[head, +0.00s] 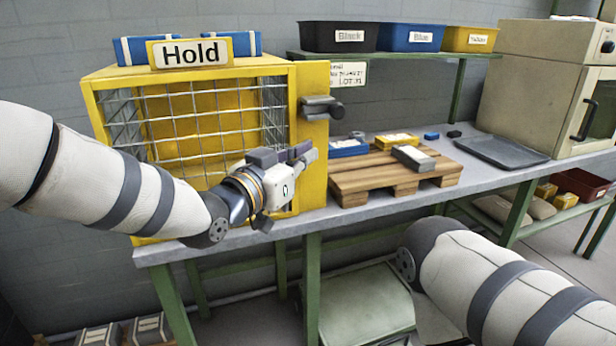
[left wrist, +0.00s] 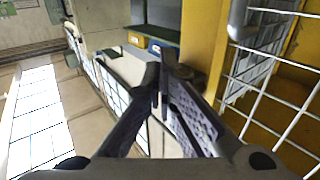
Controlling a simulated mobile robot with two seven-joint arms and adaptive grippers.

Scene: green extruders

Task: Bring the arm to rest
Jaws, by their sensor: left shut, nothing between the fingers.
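My left gripper (head: 302,154) is in front of the right part of the yellow Hold cage (head: 112,78), near its mesh front and below the dark latch (head: 322,106). In the left wrist view its fingers (left wrist: 160,85) come together with nothing between them, and the cage's yellow frame (left wrist: 200,45) and wire mesh (left wrist: 262,65) are close on the right. My right arm (head: 480,280) shows at the lower right of the head view; its gripper is out of view.
A wooden pallet (head: 365,185) on the bench holds a few small boxes. A dark tray (head: 500,152) and a beige oven-like machine (head: 545,90) stand farther right. Black (head: 318,38), blue (head: 390,40) and yellow (head: 455,40) bins sit on a shelf above. The floor shows at the lower right.

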